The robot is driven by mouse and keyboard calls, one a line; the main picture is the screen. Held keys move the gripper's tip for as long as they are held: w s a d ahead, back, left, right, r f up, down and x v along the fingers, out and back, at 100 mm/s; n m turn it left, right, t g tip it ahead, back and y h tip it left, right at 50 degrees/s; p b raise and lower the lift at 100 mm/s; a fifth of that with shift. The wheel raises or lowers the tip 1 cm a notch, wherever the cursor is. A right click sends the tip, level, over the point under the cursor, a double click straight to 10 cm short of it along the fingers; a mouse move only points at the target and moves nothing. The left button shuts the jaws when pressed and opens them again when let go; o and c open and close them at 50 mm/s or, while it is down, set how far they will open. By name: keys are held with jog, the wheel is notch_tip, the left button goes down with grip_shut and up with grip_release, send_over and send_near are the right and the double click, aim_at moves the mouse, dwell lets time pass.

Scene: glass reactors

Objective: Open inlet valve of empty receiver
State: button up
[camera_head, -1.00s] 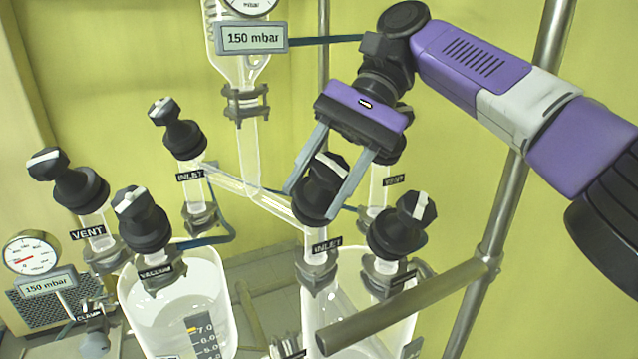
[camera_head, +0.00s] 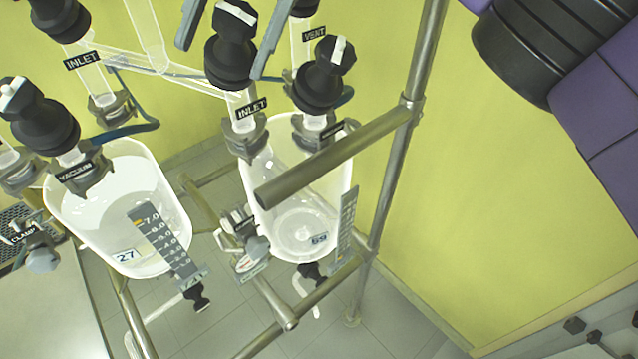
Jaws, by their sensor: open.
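The right-hand glass receiver (camera_head: 330,205), tagged 59 or 69, looks empty, with its clear bottom showing. Its black inlet valve (camera_head: 230,62) stands above it, a white bar on its knob and an INLET label (camera_head: 252,107) below. My gripper (camera_head: 219,60) is open, one finger on each side of this knob; only the fingers show at the top edge. I cannot tell whether they touch it. The left receiver (camera_head: 62,200), tagged 27, appears to hold pale liquid. Its inlet valve (camera_head: 62,20) is at the upper left, partly cut off.
A second black valve (camera_head: 322,85) stands close right of the gripped-around knob, and a VENT label (camera_head: 314,34) hangs behind. The left vacuum valve (camera_head: 42,118) is further left. A steel rail (camera_head: 335,158) juts forward, joined to an upright post (camera_head: 397,150). Open wall space lies right.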

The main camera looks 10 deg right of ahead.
jog(key=shift+a+r+m+y, duration=0.1)
jog(key=shift+a+m+y, duration=0.15)
jog(key=shift+m+y, duration=0.75)
